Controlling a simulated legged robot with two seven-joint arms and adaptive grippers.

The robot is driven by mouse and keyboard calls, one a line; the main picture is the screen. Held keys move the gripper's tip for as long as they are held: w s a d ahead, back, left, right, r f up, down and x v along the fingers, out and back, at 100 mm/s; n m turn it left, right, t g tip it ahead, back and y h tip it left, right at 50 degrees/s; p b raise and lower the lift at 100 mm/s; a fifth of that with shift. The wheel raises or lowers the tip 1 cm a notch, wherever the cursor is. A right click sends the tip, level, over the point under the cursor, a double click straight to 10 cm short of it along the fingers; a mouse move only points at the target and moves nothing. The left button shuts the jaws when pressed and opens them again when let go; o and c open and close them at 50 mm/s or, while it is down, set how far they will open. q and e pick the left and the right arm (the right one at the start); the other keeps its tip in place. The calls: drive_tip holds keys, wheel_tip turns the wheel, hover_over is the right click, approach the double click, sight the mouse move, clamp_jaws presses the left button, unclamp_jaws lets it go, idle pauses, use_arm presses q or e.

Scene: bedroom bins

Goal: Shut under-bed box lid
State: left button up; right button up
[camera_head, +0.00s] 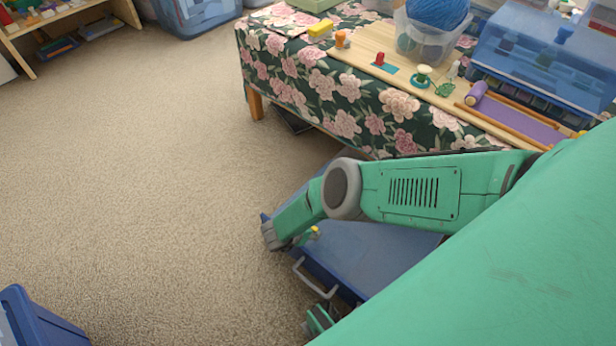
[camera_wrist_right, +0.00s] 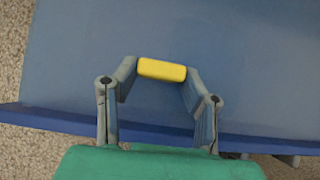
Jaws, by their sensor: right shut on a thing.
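The blue under-bed box (camera_head: 317,277) is on the carpet beside the cloth-covered table, with a grey handle (camera_head: 312,279) on its near side. Its flat blue lid (camera_head: 375,258) lies over it, partly hidden by my right arm; I cannot tell whether it sits flush. A yellow grip (camera_head: 315,230) is on the lid near its edge; it also shows in the right wrist view (camera_wrist_right: 161,70). My right gripper (camera_head: 307,235) is at the lid's edge, its fingers (camera_wrist_right: 160,76) shut on the yellow grip from both sides.
The table with its flowered cloth (camera_head: 340,105) stands behind the box, carrying craft items and a clear tub (camera_head: 425,42). Another blue bin (camera_head: 35,322) is at the lower left. Open carpet (camera_head: 140,170) lies to the left. My green body covers the lower right.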

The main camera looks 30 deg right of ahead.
drive_tip(key=o, duration=0.9)
drive_tip(key=shift+w+a+r, duration=0.1)
drive_tip(key=shift+a+r, duration=0.05)
drive_tip(key=shift+a, duration=0.1)
drive_tip(key=shift+o, duration=1.3)
drive_tip(key=shift+d, duration=0.1)
drive_tip(key=shift+r, duration=0.1)
drive_tip(key=v, duration=1.1)
drive_tip(key=shift+a+r, duration=0.25)
drive_tip(key=shift+r, duration=0.05)
